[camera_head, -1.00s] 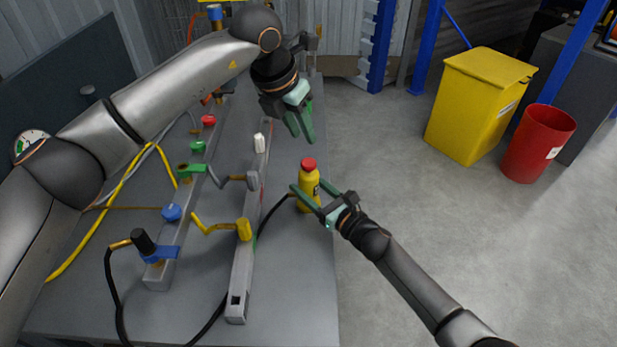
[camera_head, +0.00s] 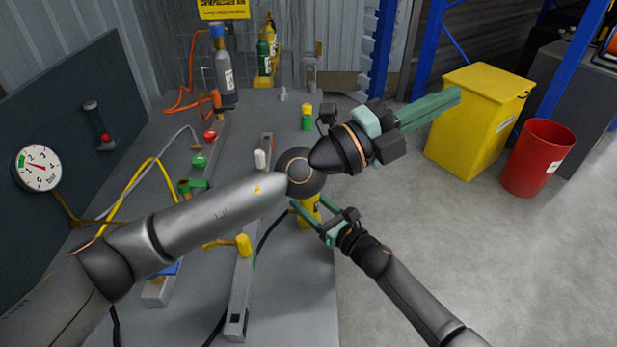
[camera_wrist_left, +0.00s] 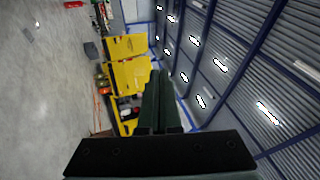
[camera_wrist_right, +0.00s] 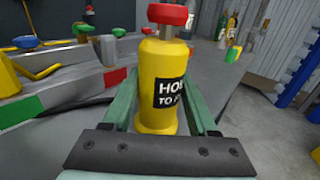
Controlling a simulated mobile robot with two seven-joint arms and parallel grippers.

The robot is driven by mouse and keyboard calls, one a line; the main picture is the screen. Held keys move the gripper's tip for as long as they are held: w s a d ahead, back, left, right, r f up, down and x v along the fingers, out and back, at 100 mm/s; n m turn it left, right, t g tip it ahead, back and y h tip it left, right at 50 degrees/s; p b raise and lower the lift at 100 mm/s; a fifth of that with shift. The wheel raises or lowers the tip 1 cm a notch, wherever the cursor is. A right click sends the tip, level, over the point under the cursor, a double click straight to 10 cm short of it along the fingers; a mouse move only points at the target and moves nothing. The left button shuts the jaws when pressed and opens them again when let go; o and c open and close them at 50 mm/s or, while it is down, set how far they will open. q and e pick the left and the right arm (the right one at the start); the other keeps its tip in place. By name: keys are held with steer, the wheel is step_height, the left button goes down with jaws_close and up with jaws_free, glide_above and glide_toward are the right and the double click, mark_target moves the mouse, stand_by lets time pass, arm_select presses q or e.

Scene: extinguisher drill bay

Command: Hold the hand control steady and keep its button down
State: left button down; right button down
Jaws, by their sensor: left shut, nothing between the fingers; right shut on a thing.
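The hand control is a yellow cylinder with a black label reading "HO… TO…" and a red button on top. In the right wrist view the hand control (camera_wrist_right: 160,85) stands upright between the fingers of my right gripper (camera_wrist_right: 165,115). Its red button (camera_wrist_right: 168,14) shows uncovered, with a bare stem below it. In the head view the hand control (camera_head: 309,212) is partly hidden by my left arm. My right gripper (camera_head: 315,216) is shut on it. My left gripper (camera_head: 425,110) is shut and empty, up and right of the control, its fingers pointing right, away from it.
A grey bench (camera_head: 290,290) carries a rail (camera_head: 240,290) with a yellow-handled valve. A pressure gauge (camera_head: 36,168) is on the dark panel at left. A yellow bin (camera_head: 478,120) and a red bin (camera_head: 538,158) stand on the floor at right. The floor between is clear.

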arm_select(q)
steer(key=w+a+f+n+t+y, duration=0.2)
steer(key=a+n+t+y, duration=0.35)
steer(key=n, duration=0.55)
steer(key=w+a+f+n+t+y, duration=0.15)
steer(key=a+n+t+y, duration=0.4)
steer(key=n, duration=0.55)
steer(key=s+a+f+n+g+y, duration=0.1)
steer(key=a+f+n+y, duration=0.2)
steer(key=f+n+y, duration=0.1)
steer(key=s+a+f+n+g+y, duration=0.2)
steer(key=a+f+n+y, duration=0.2)
steer(key=f, duration=0.5)
steer(key=shift+n+y, duration=0.7)
steer(key=shift+n, duration=0.3)
steer(key=x, duration=1)
steer(key=shift+w+f, duration=0.2)
steer(key=shift+f, duration=0.05)
steer(key=shift+s+d+f, duration=0.1)
steer(key=shift+s+f, duration=0.1)
steer(key=shift+f, duration=1.8)
steer(key=shift+d, duration=0.1)
